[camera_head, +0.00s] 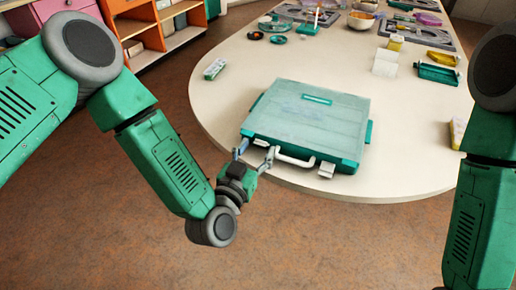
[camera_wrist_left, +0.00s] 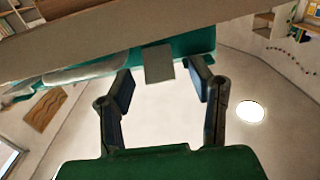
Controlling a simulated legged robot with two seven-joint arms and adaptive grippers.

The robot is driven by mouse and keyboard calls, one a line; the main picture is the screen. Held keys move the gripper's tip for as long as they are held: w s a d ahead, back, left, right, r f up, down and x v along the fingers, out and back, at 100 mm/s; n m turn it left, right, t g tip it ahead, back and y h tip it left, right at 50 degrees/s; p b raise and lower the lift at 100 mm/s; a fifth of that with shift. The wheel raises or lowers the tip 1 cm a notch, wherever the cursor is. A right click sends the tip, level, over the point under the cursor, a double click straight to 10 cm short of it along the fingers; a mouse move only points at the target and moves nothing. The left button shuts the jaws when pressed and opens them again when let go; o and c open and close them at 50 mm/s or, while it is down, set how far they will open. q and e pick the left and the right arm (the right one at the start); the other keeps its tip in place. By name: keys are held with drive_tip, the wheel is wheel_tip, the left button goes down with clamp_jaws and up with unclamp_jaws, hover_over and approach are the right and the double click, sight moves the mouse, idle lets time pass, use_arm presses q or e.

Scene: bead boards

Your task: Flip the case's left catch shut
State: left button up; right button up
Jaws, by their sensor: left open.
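The case (camera_head: 300,120) is a flat teal box with a pale translucent lid, lying closed near the front edge of the table. A white handle (camera_head: 295,161) is on its front side, with a grey right catch (camera_head: 326,170) sticking out beside it. My left gripper (camera_head: 256,151) is open at the case's front left corner, its fingers pointing at the case. In the left wrist view, the grey left catch (camera_wrist_left: 158,63) projects from the case edge between the open fingertips, without clear contact. In the head view the fingers partly hide this catch. My right gripper is out of view.
The pale table (camera_head: 410,165) is clear right of the case. A small green and white box (camera_head: 215,69) lies left of it. White holders (camera_head: 385,62), a green tray (camera_head: 437,74) and bowls (camera_head: 361,20) stand farther back. Another small box (camera_head: 458,132) is near my right arm.

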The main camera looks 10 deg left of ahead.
use_arm(q)
drive_tip(key=shift+w+d, duration=0.15)
drive_tip(key=shift+w, duration=0.25)
clamp_jaws()
drive_tip(key=shift+r+p, duration=0.15)
drive_tip(key=shift+p, duration=0.2)
drive_tip(key=g+p, duration=0.1)
drive_tip(key=p, duration=0.2)
drive_tip(key=r+g+y+p, duration=0.1)
drive_tip(key=g+p, duration=0.1)
drive_tip(key=p, duration=0.1)
drive_tip(key=g+p, duration=0.2)
drive_tip(key=p, duration=0.2)
drive_tip(key=shift+w+d+r, duration=0.2)
drive_tip(key=shift+w+r, duration=0.15)
drive_tip(key=shift+w, duration=0.05)
drive_tip(key=shift+w+y+p, duration=0.1)
drive_tip(key=shift+y+p, duration=0.2)
drive_tip(key=shift+f+g, duration=0.35)
drive_tip(key=shift+g, duration=0.05)
drive_tip(key=shift+w+r, duration=0.1)
